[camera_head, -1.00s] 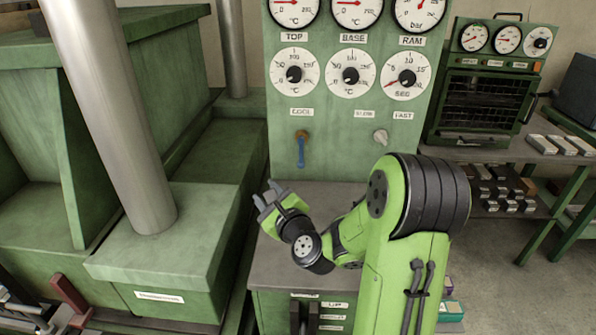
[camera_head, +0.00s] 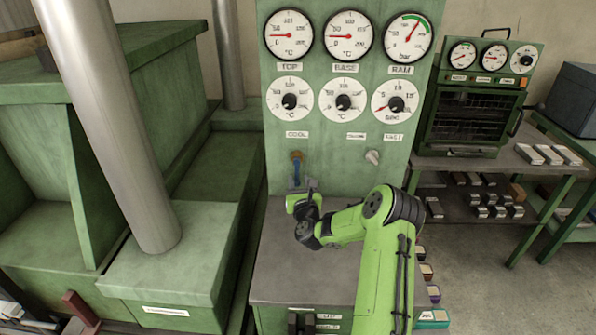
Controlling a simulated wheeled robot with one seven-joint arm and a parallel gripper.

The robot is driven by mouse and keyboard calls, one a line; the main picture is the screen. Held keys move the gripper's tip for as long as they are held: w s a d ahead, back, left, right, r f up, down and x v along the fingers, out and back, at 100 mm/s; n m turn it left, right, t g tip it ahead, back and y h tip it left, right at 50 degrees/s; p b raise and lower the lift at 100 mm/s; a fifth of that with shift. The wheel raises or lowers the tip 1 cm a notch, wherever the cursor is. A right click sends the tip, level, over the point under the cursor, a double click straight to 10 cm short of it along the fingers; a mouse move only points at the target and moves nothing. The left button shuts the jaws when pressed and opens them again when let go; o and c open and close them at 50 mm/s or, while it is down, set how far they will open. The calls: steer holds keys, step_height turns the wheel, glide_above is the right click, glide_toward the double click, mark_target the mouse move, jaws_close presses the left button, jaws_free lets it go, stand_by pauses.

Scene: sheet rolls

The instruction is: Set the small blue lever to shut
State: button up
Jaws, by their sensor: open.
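The small blue lever (camera_head: 296,170) hangs from a brass valve body (camera_head: 296,156) on the lower left of the green panel, under the COOL label (camera_head: 297,134). Its handle points down. My gripper (camera_head: 300,186) is open, close to the lever's lower end and pointing towards the panel. Its fingers overlap the lower end of the lever in the picture. I cannot tell whether they touch it.
Gauges and dials (camera_head: 343,100) fill the panel above. A grey knob (camera_head: 372,157) sits to the right of the lever. The grey bench top (camera_head: 285,270) below is clear. A metal column (camera_head: 115,140) stands at left; a small oven (camera_head: 470,118) is at right.

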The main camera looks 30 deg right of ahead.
steer(key=shift+x, duration=1)
steer(key=shift+f, duration=0.1)
steer(key=shift+a, duration=0.1)
jaws_close()
